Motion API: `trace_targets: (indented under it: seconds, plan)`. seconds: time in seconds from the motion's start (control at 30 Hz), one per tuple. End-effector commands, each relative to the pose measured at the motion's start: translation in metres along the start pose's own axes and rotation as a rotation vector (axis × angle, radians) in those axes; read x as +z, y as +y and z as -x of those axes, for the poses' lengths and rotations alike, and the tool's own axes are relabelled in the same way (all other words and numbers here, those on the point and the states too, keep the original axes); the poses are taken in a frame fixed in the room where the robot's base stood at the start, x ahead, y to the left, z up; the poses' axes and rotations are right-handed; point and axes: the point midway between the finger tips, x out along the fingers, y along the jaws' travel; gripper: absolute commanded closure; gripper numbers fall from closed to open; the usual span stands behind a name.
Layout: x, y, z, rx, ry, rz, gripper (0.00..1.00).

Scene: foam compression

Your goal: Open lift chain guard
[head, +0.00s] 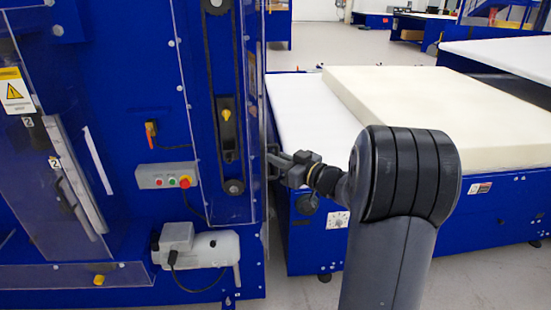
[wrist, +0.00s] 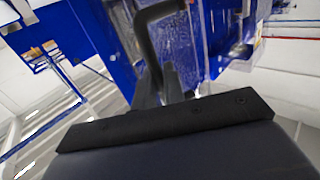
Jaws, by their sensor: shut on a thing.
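The lift chain guard (head: 246,120) is a tall clear panel on the blue machine, standing over a black chain loop (head: 209,90) with a sprocket near its bottom. It looks closed or nearly closed; the head view does not settle which. A dark handle (head: 271,160) sits on its right edge. My gripper (head: 278,164) reaches it from the right and is shut on the handle. In the wrist view the black bent handle (wrist: 148,35) rises from between the fingers of my gripper (wrist: 162,92), with the clear guard behind it. The exact finger contact is hard to see.
A white conveyor table (head: 310,112) with a cream foam block (head: 440,95) stands to the right, behind my arm. A narrow floor gap separates machine and table.

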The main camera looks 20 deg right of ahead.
Motion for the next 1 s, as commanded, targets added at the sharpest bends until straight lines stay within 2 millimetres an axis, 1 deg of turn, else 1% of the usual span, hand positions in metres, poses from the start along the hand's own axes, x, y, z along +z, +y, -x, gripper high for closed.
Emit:
trace_targets:
  seconds: [0.03,0.27,0.3,0.47,0.73,0.87,1.0]
  plan:
    - [-0.003,0.000,-0.001,-0.001,0.006,0.004,1.00]
    - [-0.004,0.000,-0.001,-0.001,0.007,0.004,1.00]
    - [-0.004,0.000,-0.001,-0.001,0.007,0.004,0.87]
    - [-0.003,0.000,-0.001,-0.001,0.005,0.003,0.75]
    - [-0.001,0.000,0.001,0.000,0.003,0.002,0.75]
    - [0.000,0.001,0.015,0.003,0.003,0.002,0.75]
    - [0.001,0.001,0.042,0.005,0.004,0.003,0.75]
